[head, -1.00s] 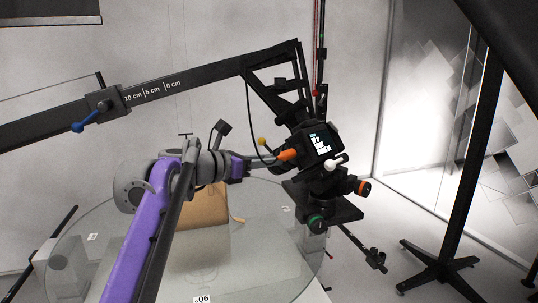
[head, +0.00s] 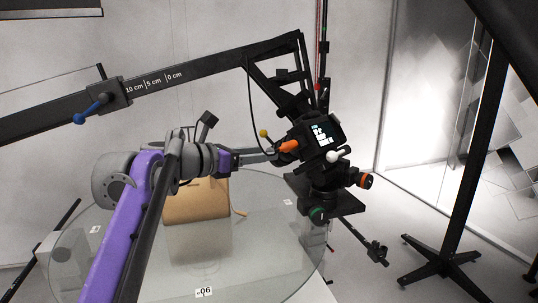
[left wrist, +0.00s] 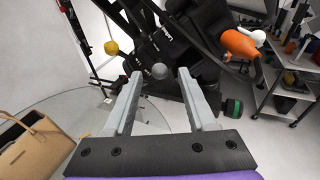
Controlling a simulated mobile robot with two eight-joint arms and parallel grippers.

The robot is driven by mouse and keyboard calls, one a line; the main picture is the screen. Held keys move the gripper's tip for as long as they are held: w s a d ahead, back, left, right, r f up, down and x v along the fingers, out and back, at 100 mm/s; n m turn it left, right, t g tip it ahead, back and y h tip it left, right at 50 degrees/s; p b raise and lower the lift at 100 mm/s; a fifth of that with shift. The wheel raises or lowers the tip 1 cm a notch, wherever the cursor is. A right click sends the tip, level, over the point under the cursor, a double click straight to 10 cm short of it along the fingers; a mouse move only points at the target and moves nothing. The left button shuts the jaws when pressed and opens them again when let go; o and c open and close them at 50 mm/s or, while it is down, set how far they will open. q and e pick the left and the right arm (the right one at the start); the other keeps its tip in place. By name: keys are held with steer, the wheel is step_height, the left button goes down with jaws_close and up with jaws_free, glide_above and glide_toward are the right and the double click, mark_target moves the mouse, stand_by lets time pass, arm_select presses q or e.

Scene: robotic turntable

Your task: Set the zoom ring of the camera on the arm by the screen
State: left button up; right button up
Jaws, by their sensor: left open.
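The black camera (head: 322,132) with a small lit screen hangs on the end of the black jib arm, with an orange handle (head: 289,146) and a white ball knob (head: 333,156). My left gripper (head: 275,155) is open beside the camera's left side. In the left wrist view, its open fingers (left wrist: 159,74) point at the dark camera parts. A small grey ball (left wrist: 159,71) appears between the fingertips, seemingly beyond them. A yellow ball (left wrist: 111,48) is left of the fingers and the orange handle (left wrist: 240,43) is right. I cannot clearly make out the zoom ring. My right gripper is not in view.
A round glass turntable (head: 265,262) lies below, bearing a tan bag (head: 196,205). The jib arm (head: 200,75) crosses above my left arm. A green-ended knob (head: 318,213) and an orange-ended knob (head: 365,181) stick out below the camera. A black stand (head: 450,190) is at right.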

arm_select(q)
steer(key=v, duration=0.7)
steer(key=shift+s, duration=0.15)
steer(key=shift+a+r, duration=0.1)
steer(key=shift+a, duration=0.05)
steer(key=s+f+m+g+y, duration=0.2)
steer(key=s+f+m, duration=0.4)
steer(key=f, duration=0.5)
steer(key=s+f+m+g+y, duration=0.25)
steer(key=s+f+m, duration=0.3)
steer(key=f, duration=0.55)
steer(key=s+a+f+m+y, duration=0.4)
steer(key=s+f+m, duration=0.3)
steer(key=f, duration=0.6)
steer(key=s+a+f+m+y, duration=0.4)
steer(key=s+f+m, duration=0.3)
steer(key=s+f, duration=0.5)
steer(key=shift+a+f+m+g, duration=0.2)
steer(key=shift+f+m+g, duration=0.15)
steer(key=shift+f, duration=0.1)
